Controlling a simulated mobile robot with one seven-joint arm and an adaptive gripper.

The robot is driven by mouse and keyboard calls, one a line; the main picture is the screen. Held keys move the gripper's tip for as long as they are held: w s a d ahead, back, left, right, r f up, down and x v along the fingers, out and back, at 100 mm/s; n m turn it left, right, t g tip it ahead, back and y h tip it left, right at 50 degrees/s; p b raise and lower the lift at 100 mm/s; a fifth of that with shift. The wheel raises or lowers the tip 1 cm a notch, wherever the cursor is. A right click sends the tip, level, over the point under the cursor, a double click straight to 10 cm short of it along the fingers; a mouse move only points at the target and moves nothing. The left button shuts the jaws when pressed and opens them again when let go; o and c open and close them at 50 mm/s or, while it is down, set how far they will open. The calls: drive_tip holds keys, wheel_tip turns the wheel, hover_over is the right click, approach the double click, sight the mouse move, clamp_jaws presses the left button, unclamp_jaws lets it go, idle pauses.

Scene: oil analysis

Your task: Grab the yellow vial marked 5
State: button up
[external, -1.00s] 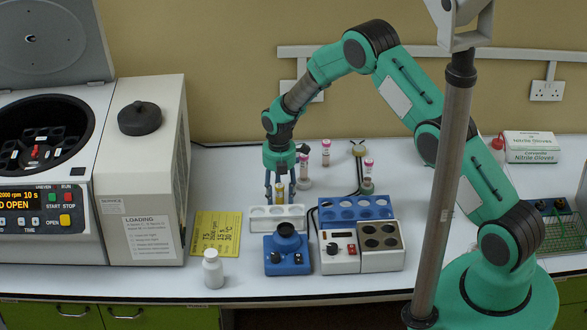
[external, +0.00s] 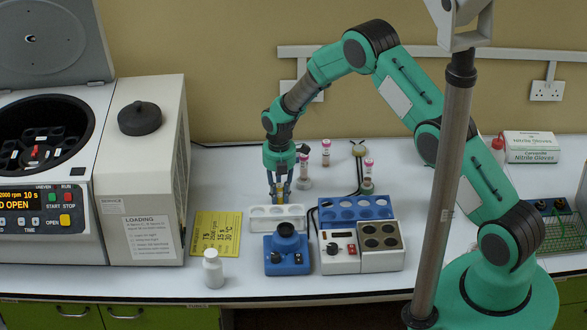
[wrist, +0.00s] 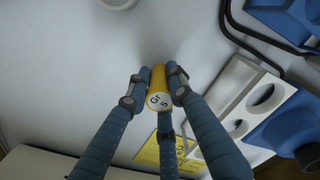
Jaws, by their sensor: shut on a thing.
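The yellow vial (wrist: 158,85) shows in the wrist view, with a pale cap marked "Gr 5" facing the camera. My gripper (wrist: 155,88) has its blue-grey fingers closed around the vial, touching its sides. In the external view my gripper (external: 278,196) points down just behind the white rack. The vial (external: 279,190) is mostly hidden between the fingers there, with a little yellow showing. I cannot tell whether its base is clear of the bench.
The white rack (external: 293,224) with round holes stands close in front. A blue rack (external: 355,208) is to its right. Pink-capped vials (external: 326,153) stand behind to the right. A blue mixer (external: 287,262), white bottle (external: 213,270) and yellow card (external: 216,233) are nearer the front.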

sight(280, 186)
drive_tip(key=shift+r, duration=0.1)
drive_tip(key=shift+r+b, duration=0.3)
drive_tip(key=shift+r, duration=4.6)
